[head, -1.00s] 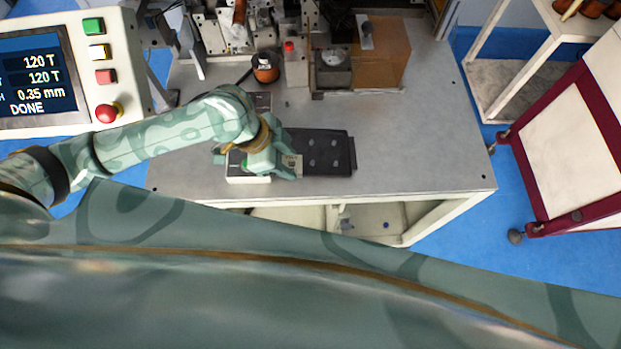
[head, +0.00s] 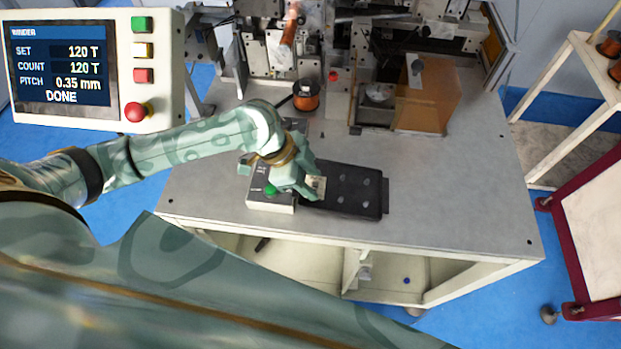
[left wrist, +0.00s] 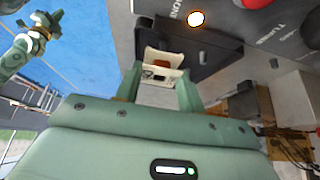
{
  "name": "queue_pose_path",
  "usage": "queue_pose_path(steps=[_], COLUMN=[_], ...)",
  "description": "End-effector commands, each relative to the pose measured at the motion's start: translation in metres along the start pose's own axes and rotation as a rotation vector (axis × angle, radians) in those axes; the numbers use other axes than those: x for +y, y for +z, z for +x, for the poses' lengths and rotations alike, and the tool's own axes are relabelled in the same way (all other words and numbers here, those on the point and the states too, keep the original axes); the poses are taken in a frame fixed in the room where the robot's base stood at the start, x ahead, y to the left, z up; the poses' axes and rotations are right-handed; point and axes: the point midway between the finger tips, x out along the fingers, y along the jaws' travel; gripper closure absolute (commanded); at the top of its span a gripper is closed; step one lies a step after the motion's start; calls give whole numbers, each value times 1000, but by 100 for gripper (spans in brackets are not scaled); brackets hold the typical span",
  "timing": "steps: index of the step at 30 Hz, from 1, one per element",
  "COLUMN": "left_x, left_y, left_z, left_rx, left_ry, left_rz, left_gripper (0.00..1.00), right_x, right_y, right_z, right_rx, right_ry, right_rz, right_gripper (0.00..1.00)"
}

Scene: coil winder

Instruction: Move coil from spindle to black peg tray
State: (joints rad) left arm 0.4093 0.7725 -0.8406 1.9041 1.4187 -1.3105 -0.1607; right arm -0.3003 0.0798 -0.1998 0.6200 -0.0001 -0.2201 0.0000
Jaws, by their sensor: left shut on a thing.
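My left gripper (head: 314,190) is over the left end of the black peg tray (head: 356,206) in the head view. It is shut on the coil (head: 318,184), a small pale bobbin. In the left wrist view the coil (left wrist: 163,72) sits between the two fingertips, with cream flanges and a copper-brown winding. The tray shows several short pegs with nothing on them; its left end is hidden by the gripper. I cannot tell whether the coil touches a peg. The winder's spindle is not clearly made out. A green gripper, probably my right one (left wrist: 30,42), shows small in the left wrist view.
A control box with a green button (head: 270,190) stands left of the tray. The bench top (head: 460,190) right of the tray is clear. The screen (head: 58,65) reads DONE.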

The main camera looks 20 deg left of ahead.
Motion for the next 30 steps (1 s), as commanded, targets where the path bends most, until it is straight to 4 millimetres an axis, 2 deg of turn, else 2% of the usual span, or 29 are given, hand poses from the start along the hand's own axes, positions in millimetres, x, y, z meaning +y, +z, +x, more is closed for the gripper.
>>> queue_pose_path(steps=[2, 19, 30], left_x=[0, 0, 0], left_y=[2, 2, 8], left_z=[4, 3, 13], left_rx=[0, 0, -1], left_ry=[0, -1, 0], left_rz=[0, 0, -2], left_gripper=[86, 86, 86], right_x=[0, 0, 0], right_y=[1, 1, 2], right_z=[5, 4, 9], right_rx=[-1, -1, -1], right_ry=[0, 0, 0], right_rz=[0, 0, 0], right_gripper=[100, 100, 100])
